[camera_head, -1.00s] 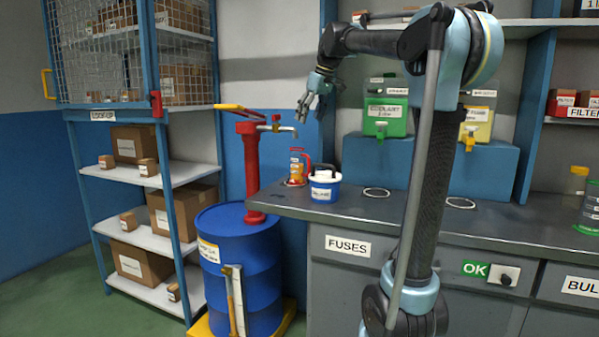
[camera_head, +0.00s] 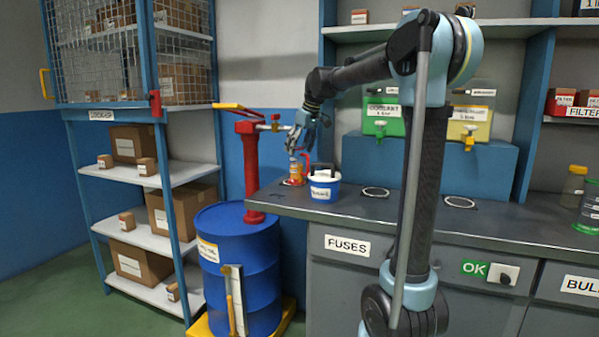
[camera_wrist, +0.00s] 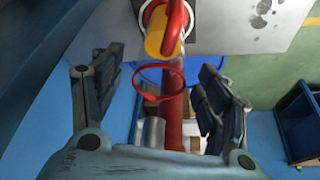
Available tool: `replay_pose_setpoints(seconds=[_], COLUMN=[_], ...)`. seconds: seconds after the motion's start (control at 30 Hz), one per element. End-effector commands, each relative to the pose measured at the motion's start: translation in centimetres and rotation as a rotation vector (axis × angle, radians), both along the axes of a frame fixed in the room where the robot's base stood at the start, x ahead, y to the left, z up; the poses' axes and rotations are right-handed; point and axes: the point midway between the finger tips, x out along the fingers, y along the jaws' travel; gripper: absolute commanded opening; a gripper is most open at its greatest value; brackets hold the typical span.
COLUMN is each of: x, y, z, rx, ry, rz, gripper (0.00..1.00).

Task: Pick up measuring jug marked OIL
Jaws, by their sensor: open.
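A small orange jug with red parts (camera_head: 296,176) stands upright at the left end of the grey counter. Its marking is too small to read. My gripper (camera_head: 300,145) is open and empty, pointing down just above the jug's top in the head view. In the wrist view, my gripper's spread fingers (camera_wrist: 158,90) have nothing between them that I can see held. A red and orange body, apparently the jug (camera_wrist: 158,32), shows beyond the fingertips at the top. A red ring shows between the fingers; what it belongs to is unclear.
A white and blue tub (camera_head: 323,187) with a dark handle stands close right of the jug. The red pump (camera_head: 252,165) on the blue drum (camera_head: 238,260) rises close to the left. Green (camera_head: 385,115) and yellow (camera_head: 470,122) dispensers stand behind. The counter's middle (camera_head: 420,210) is mostly clear.

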Motion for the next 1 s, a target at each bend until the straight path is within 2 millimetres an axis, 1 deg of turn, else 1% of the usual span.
replay_pose_setpoints(seconds=[0.1, 0.2, 0.3, 0.5, 0.53, 0.57, 0.6, 0.67, 0.7, 0.77, 0.8, 0.83, 1.0], x=[0.4, 0.7, 0.8, 0.8, 0.8, 0.8, 0.8, 0.8, 0.8, 0.8, 0.8, 0.8, 0.9], y=[0.5, 0.7, 0.8, 0.8, 0.8, 0.8, 0.8, 0.7, 0.7, 0.7, 0.7, 0.7, 0.6], z=[-1.5, -2.4, -2.8, -2.9, -2.9, -2.9, -2.9, -2.9, -2.9, -2.9, -2.9, -2.9, -2.9], rx=[0.000, 0.000, 0.000, 0.000, 0.000, 0.000, 0.001, 0.001, 0.001, 0.000, 0.000, 0.000, 0.000], ry=[0.000, 0.000, 0.000, 0.000, 0.000, 0.000, 0.001, 0.001, 0.001, 0.000, 0.000, 0.000, 0.000], rz=[0.001, 0.000, -0.001, -0.001, -0.001, -0.001, -0.002, -0.002, -0.002, -0.002, -0.002, -0.002, -0.003], gripper=[0.69, 0.69, 0.69, 0.69, 0.66, 0.59, 0.50, 0.37, 0.28, 0.14, 0.05, 0.00, 0.00])
